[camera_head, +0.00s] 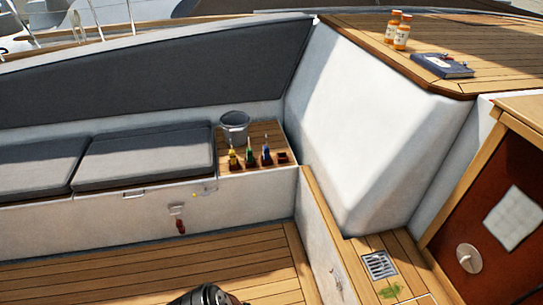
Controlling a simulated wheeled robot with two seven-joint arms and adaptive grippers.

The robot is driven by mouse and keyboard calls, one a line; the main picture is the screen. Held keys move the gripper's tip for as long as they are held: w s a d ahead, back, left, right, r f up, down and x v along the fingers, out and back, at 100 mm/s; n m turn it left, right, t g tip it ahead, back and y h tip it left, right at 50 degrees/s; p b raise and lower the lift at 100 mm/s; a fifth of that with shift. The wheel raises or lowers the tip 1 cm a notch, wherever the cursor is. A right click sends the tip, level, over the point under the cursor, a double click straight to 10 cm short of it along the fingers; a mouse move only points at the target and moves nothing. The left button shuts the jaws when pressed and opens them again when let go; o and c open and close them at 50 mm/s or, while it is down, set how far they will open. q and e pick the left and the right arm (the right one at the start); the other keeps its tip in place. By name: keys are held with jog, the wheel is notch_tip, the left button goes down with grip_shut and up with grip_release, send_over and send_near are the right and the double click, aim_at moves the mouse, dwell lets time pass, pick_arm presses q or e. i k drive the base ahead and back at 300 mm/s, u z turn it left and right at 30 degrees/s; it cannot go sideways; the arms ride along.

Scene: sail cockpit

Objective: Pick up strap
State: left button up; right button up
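No strap can be made out for certain. A small fitting with a pale top and a dark red lower part (179,219) hangs on the white front of the bench; it is too small to tell whether it is a strap. A dark rounded shape shows at the bottom edge, cut off by the frame, and I cannot tell what it is. Neither of my grippers can be made out.
Grey cushions (140,157) lie on the bench. A bucket (235,127) and several small bottles stand on a wooden shelf (281,145). Two orange bottles (397,31) and a dark book (441,66) rest on the upper deck. The wooden floor (130,275) is mostly clear.

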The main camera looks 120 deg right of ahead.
aim_at(232, 154)
jog(key=z, duration=3.55)
